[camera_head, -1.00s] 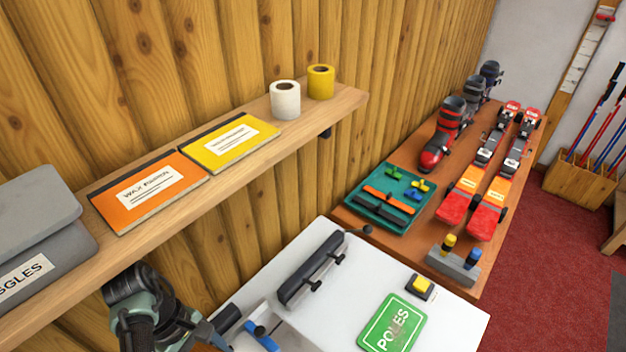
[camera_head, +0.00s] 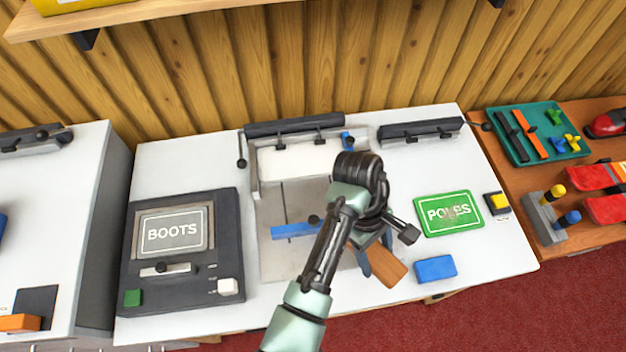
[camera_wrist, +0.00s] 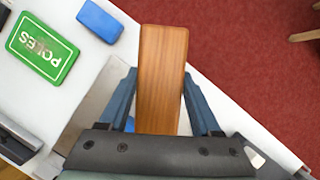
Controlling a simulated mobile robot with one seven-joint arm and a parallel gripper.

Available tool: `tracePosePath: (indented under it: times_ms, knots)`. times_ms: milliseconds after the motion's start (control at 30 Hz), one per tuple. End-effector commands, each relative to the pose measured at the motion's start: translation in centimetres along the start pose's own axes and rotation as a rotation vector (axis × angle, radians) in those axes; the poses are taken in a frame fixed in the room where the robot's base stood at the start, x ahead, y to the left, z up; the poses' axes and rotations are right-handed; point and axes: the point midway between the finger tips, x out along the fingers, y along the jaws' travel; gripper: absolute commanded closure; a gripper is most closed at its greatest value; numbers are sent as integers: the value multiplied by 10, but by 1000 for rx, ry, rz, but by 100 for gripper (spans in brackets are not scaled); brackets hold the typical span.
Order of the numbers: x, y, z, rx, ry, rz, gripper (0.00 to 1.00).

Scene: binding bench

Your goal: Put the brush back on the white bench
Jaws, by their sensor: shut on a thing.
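The white bench (camera_head: 215,160) fills the middle of the head view; its white top also shows in the wrist view (camera_wrist: 25,85). My gripper (camera_head: 375,252) is over the bench's front part, to the right of the grey metal plate. It is shut on a brown wooden block, which I take to be the brush (camera_head: 380,268). In the wrist view the brush (camera_wrist: 163,55) lies between the two blue fingers of my gripper (camera_wrist: 162,100) and sticks out past them. No bristles show. I cannot tell whether the brush touches the bench.
A blue block (camera_head: 435,267) and the green POLES card (camera_head: 448,213) lie just right of my gripper. A dark BOOTS device (camera_head: 182,285) stands on the left. A blue-handled bar (camera_head: 292,231) is left of my arm. The bench's front edge is close.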

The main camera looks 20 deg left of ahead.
Motion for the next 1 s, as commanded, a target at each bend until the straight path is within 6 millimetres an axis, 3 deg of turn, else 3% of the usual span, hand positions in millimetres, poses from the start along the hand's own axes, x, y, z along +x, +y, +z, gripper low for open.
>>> tracePosePath:
  times_ms: [200, 500, 700, 1000]
  knots:
    - [11, -47, -33, -468, -4, 190, 80]
    - [21, -122, -69, -862, 0, 356, 80]
    - [34, -139, -80, -933, -2, 385, 80]
    - [74, -138, -98, -931, 0, 388, 80]
